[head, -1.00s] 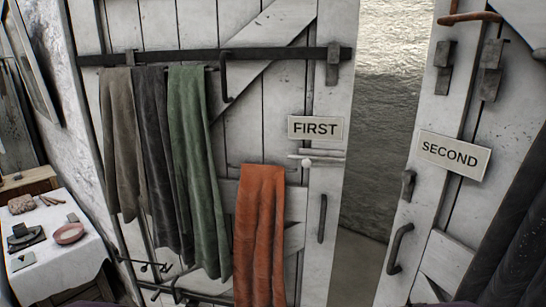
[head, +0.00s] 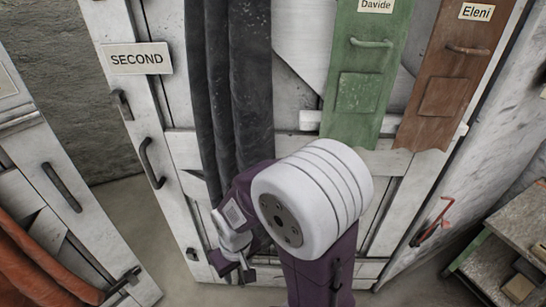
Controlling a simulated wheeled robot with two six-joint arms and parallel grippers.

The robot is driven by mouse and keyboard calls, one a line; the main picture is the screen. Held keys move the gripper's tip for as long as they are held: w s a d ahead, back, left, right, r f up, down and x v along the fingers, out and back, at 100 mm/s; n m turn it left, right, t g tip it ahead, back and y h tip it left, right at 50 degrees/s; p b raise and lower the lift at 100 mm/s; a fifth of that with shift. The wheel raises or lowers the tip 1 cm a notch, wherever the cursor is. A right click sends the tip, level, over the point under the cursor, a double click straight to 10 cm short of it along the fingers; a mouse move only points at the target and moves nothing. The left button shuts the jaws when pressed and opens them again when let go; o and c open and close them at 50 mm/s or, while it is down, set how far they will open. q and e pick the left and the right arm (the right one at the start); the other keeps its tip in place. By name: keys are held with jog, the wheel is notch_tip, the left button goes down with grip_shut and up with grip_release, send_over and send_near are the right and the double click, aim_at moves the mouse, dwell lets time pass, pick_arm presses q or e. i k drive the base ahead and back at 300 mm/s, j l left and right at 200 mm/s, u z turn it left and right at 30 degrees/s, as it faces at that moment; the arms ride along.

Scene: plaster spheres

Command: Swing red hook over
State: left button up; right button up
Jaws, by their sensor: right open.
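A thin red hook (head: 432,222) shows at the right in the head view, beside the right-hand edge of the second door (head: 172,140). It slants from upper right to lower left, and its lower end is near the pale door frame. I cannot tell whether it touches the door. My right gripper (head: 236,273) is open and low in front of the door, well to the left of the hook. My white and purple right arm stands between them and hides part of the door's lower half. My left gripper is out of view.
Dark cloths (head: 228,90) hang on the door, and green (head: 365,75) and brown (head: 452,70) boards hang right of them. Door handles (head: 150,163) stick out at left. A wooden shelf (head: 505,245) stands at lower right. An orange cloth (head: 30,270) hangs at lower left.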

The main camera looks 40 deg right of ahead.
aim_at(445, 224)
jog(key=l+z, duration=0.15)
jog(key=z, duration=2.4)
jog(key=k+z, duration=0.1)
jog(key=z, duration=0.4)
